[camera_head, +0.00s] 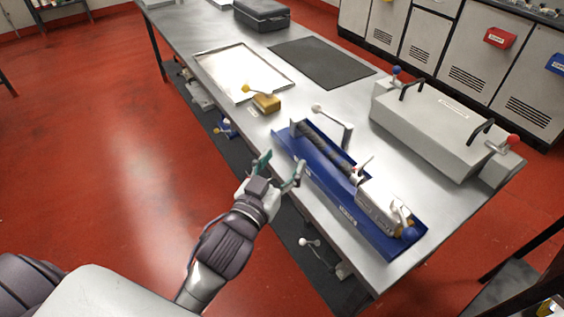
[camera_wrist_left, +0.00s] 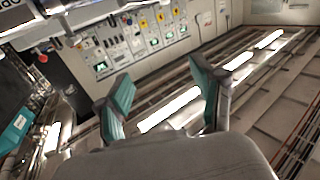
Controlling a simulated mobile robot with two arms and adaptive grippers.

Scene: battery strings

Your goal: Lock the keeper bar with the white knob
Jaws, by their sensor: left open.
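A grey keeper bar (camera_head: 337,124) with a white knob (camera_head: 316,108) at its upper left end stands at the far left end of a blue tray (camera_head: 335,199) in the head view. The tray holds a dark ribbed cylinder (camera_head: 325,148) and a white block (camera_head: 380,202). My left gripper (camera_head: 281,165) is open and empty, near the tray's left side and apart from the knob. Its two teal-padded fingers are spread in the left wrist view (camera_wrist_left: 160,75), with nothing between them. My right gripper is not in view.
A large grey box (camera_head: 440,125) with black handles stands to the right. Another white knob (camera_head: 304,242) shows below the table edge. A dark mat (camera_head: 320,62) lies clear.

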